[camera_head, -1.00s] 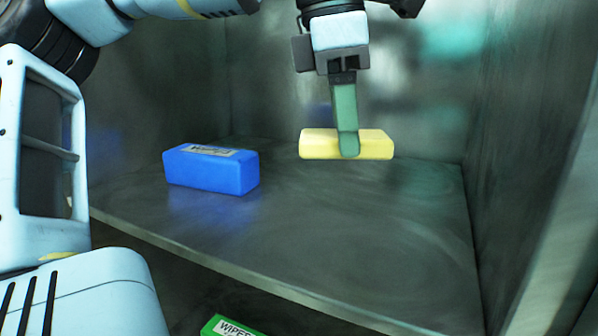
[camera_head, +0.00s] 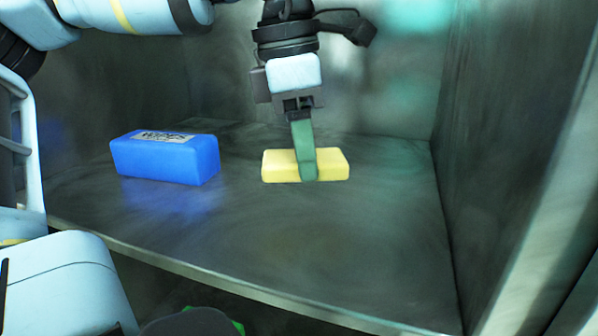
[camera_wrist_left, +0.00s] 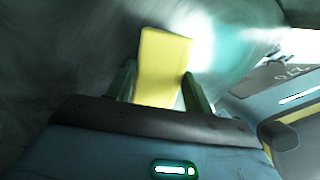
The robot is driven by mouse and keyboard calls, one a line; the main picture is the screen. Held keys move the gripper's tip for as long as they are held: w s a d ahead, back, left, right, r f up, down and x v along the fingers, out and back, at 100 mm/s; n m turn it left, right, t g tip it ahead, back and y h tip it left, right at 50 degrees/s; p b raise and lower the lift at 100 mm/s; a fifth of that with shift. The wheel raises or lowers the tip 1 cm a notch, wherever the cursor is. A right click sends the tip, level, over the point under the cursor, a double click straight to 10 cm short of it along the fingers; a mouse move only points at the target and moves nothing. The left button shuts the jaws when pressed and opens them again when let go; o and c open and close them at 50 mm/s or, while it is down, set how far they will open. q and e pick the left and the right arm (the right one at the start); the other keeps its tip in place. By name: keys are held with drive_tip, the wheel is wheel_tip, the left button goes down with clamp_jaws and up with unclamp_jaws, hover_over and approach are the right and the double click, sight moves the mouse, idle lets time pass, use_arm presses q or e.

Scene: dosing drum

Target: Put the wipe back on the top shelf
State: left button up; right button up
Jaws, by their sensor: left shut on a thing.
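The yellow wipe (camera_head: 334,164) is a small block on or just above the metal shelf (camera_head: 340,240); I cannot tell whether it touches. My left gripper (camera_head: 308,172) comes down from above with its green fingers shut on the wipe. In the left wrist view the wipe (camera_wrist_left: 163,70) sits between the two fingers (camera_wrist_left: 160,90). My right gripper does not show.
A blue box labelled as wipes (camera_head: 165,158) stands on the same shelf to the left of the yellow wipe. A metal side wall (camera_head: 510,130) closes the right. The shelf is clear in front of and to the right of the wipe. A green thing (camera_head: 239,326), mostly hidden, lies below the shelf's front edge.

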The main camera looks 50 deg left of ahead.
sight(289, 157)
use_arm(q)
drive_tip(key=shift+f, duration=2)
drive_tip(key=shift+f, duration=0.2)
drive_tip(key=o, duration=0.9)
drive_tip(key=shift+r, duration=0.1)
drive_tip(key=r, duration=0.4)
drive_tip(key=s+r, duration=0.1)
drive_tip(key=r, duration=0.3)
drive_tip(key=a+r, duration=0.1)
drive_tip(key=r, duration=0.3)
drive_tip(key=shift+s, duration=0.25)
